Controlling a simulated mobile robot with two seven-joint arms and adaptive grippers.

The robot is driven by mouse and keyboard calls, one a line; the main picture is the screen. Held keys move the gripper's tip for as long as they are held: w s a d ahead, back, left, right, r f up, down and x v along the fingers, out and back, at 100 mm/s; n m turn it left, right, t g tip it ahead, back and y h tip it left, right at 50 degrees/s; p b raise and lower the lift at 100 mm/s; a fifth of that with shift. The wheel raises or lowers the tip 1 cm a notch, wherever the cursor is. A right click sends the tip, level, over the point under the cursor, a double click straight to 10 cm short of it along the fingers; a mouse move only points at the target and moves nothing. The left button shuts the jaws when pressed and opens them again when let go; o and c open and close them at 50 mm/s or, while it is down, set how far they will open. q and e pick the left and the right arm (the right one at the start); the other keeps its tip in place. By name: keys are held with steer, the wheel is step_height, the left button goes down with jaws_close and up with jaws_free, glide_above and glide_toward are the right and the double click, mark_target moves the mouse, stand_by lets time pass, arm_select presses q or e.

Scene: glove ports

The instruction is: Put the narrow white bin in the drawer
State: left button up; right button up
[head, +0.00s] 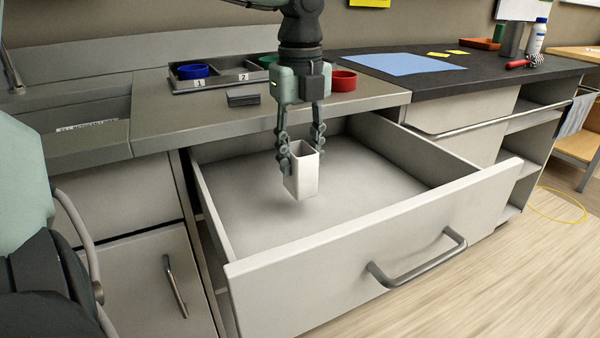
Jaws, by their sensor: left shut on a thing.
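The narrow white bin (303,176) is upright and open at the top. My left gripper (301,148) points down and is shut on the bin's upper part. The bin is over the inside of the open drawer (355,265), within its walls. A soft shadow lies on the drawer floor just below the bin; I cannot tell for sure whether the bin touches the floor. The drawer is pulled well out and its floor looks otherwise empty. My right gripper is not in view.
On the worktop above the drawer are a dark tray (215,83) with a blue ring-like dish (194,71), a red bowl (343,81) and a dark flat block (243,98). A blue sheet (401,64) lies on the black counter. The drawer's front handle (420,268) sticks out.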

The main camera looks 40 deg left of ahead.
mark_target(300, 175)
arm_select(q)
step_height(300, 175, down, 4)
steer(key=shift+a+f, duration=0.1)
stand_by(0.4)
steer(key=shift+f, duration=0.1)
steer(key=o, duration=1.2)
steer(key=shift+c, duration=0.2)
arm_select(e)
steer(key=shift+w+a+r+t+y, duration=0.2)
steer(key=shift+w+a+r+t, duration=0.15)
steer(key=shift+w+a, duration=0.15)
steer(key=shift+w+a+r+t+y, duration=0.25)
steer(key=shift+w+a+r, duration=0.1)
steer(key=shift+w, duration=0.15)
